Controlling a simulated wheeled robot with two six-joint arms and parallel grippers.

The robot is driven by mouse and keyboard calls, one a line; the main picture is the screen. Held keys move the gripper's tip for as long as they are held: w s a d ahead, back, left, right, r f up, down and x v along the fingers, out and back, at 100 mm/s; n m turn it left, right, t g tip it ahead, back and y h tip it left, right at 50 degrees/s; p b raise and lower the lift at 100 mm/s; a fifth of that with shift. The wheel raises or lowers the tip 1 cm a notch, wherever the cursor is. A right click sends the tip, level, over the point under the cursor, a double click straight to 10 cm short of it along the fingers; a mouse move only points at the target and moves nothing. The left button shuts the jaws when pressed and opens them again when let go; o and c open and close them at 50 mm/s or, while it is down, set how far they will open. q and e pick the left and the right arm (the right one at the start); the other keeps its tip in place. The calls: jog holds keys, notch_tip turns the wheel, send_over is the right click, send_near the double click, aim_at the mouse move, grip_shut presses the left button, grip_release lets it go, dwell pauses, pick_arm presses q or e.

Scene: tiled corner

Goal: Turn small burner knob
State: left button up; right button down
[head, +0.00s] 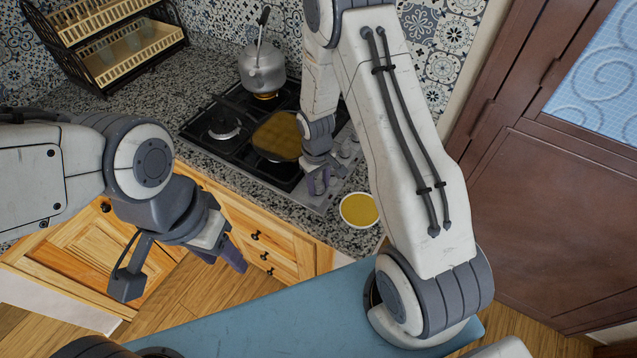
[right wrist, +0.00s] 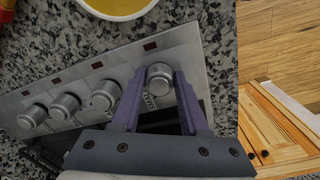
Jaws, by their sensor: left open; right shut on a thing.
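In the right wrist view, my right gripper (right wrist: 158,78) has its two purple fingers on either side of the round silver end knob (right wrist: 159,79) of the stove's control panel (right wrist: 85,75). It is shut on this knob. The other silver knobs (right wrist: 65,105) stand in a row to its left. In the head view, my right gripper (head: 319,182) is at the panel's near end, and the knob between its fingers is hidden. My left gripper (head: 222,258) is open and empty in front of the wooden cabinets, away from the stove.
A kettle (head: 262,69) stands over a lit burner (head: 266,96). A bowl of yellow contents (head: 359,210) stands on the counter close to my right gripper. A dish rack (head: 118,45) is at the back left.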

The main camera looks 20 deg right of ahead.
aim_at(317, 184)
jog(key=shift+w, duration=0.15)
jog(key=shift+c, duration=2.1)
grip_release()
jog(key=shift+r, duration=0.1)
notch_tip(317, 184, up, 10)
jog(key=b, duration=0.2)
jog(key=shift+a+r, duration=0.2)
jog(key=shift+a, duration=0.05)
